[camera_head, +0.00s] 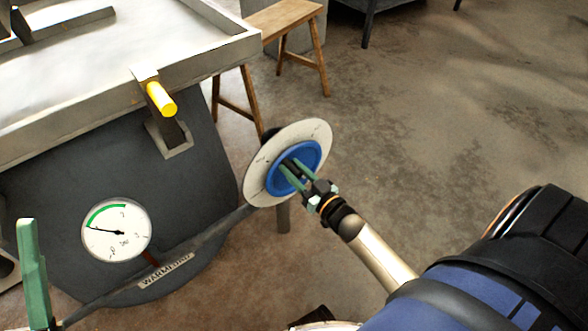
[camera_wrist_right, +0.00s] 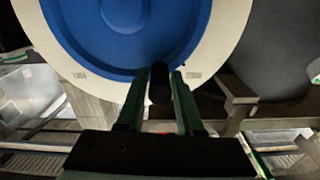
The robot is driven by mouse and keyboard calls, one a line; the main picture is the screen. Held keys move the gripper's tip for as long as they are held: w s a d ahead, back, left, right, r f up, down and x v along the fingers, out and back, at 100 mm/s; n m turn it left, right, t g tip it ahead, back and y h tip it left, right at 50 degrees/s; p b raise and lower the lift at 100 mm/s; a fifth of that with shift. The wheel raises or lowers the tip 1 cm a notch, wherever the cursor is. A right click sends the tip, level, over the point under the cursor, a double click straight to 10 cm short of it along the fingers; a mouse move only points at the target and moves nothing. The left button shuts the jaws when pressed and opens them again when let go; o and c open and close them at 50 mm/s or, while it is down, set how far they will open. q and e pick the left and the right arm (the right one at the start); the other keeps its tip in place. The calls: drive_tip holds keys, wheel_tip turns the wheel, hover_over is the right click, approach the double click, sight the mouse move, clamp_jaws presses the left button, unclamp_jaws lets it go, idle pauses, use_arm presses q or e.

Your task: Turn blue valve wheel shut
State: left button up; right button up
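The blue valve wheel (camera_head: 309,150) is a blue dish in front of a round white plate (camera_head: 318,132). It also fills the top of the right wrist view (camera_wrist_right: 120,45). A short black handle peg (camera_wrist_right: 160,83) sticks out near the wheel's lower rim. My right gripper (camera_head: 291,174) has its two green fingers on either side of this peg, and they appear shut on it; any thin gap is hard to see. A green finger of my left gripper (camera_head: 34,275) shows at the lower left, away from the wheel; its other finger is not clear.
A white gauge (camera_head: 116,230) with a black needle and green arc sits on the dark vessel left of the wheel. A yellow-tipped handle (camera_head: 161,99) juts from the metal tray (camera_head: 205,68) above. A wooden stool (camera_head: 285,22) stands behind. The floor to the right is clear.

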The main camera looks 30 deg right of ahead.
clamp_jaws()
idle(1.0)
